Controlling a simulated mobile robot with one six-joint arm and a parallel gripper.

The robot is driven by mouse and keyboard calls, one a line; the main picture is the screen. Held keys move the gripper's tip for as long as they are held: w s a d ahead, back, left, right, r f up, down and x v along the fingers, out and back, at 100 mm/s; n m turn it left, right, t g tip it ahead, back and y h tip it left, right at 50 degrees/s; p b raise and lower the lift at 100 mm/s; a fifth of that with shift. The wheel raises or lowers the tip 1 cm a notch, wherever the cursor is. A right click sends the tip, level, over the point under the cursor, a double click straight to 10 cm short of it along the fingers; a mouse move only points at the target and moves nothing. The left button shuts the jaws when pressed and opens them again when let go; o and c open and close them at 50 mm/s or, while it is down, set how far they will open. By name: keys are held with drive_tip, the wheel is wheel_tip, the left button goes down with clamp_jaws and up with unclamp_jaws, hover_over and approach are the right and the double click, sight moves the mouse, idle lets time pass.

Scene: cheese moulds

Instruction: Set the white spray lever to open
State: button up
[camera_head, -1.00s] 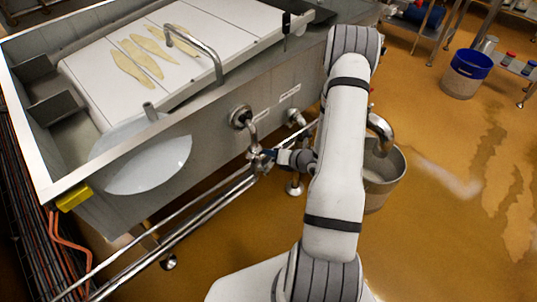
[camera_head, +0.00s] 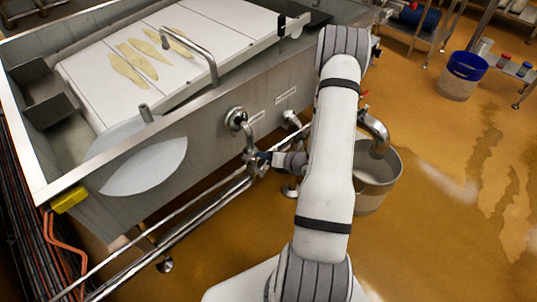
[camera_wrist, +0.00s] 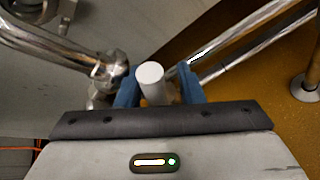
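The white spray lever (camera_wrist: 150,76) shows in the wrist view as a short white cylinder, its round end facing the camera. It stands between the two blue fingers of my gripper (camera_wrist: 160,88), nearer the left finger, with a visible gap to the right finger. The fingers look open around it. In the head view my gripper (camera_head: 262,159) is at the valve and pipe fittings on the front of the steel vat. I cannot make out the lever there.
The steel vat (camera_head: 205,130) with its white boards stands close on the left. Long steel pipes (camera_head: 205,228) run low along its front. A steel bucket (camera_head: 374,185) stands on the floor right of my arm, under a curved spout (camera_head: 375,128).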

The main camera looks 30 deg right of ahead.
drive_tip(key=shift+r, duration=0.1)
drive_tip(key=p+v, duration=0.1)
drive_tip(key=v, duration=0.6)
drive_tip(key=shift+s+d, duration=0.2)
drive_tip(key=shift+s, duration=0.15)
